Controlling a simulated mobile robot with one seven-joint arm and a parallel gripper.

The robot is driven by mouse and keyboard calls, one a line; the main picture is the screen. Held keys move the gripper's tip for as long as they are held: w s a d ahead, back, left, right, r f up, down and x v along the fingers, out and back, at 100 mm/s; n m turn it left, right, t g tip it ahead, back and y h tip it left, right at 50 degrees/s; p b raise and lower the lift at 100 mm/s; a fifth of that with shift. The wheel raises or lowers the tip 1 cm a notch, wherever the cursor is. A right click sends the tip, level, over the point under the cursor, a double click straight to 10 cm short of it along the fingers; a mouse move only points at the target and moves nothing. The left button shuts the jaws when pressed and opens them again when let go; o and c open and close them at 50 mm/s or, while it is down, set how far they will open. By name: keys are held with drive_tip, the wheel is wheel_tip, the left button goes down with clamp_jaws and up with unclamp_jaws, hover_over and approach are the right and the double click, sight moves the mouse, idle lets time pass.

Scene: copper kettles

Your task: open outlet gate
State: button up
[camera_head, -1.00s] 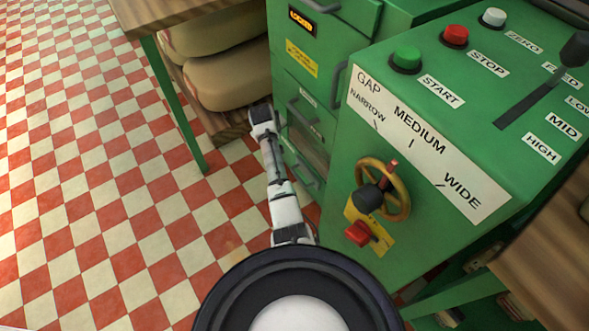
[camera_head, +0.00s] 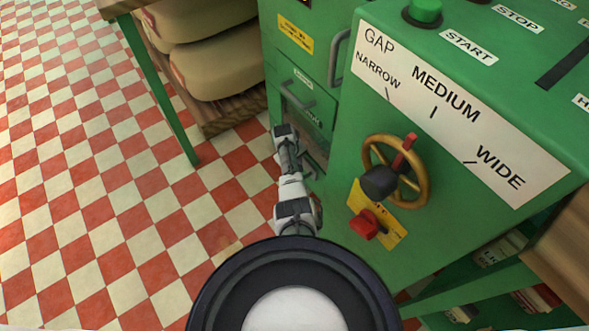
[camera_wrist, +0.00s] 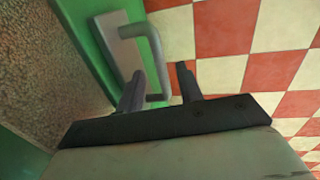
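The green machine's front has a lower gate panel with a grey bar handle (camera_wrist: 152,55) on a pale plate, seen up close in the wrist view. In the head view, the lower handle (camera_head: 311,168) shows partly behind my arm, and its label is not readable. My gripper (camera_wrist: 159,86) is open, its two fingers apart on either side of the handle's near end in the picture. I cannot tell whether either finger touches the bar. In the head view, my gripper (camera_head: 285,132) is beside the machine's front, and its fingertips are hard to make out.
A gold handwheel (camera_head: 422,180) and red knob (camera_head: 365,224) stick out to the right of my arm. An upper drawer handle (camera_head: 297,97) is above my gripper. A wooden shelf (camera_head: 222,120) with sacks (camera_head: 215,66) stands at left. The checkered floor (camera_head: 90,190) is clear.

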drive_tip(key=shift+w+d+f+b, duration=0.15)
drive_tip(key=shift+f+b, duration=0.15)
drive_tip(key=shift+f, duration=0.6)
clamp_jaws()
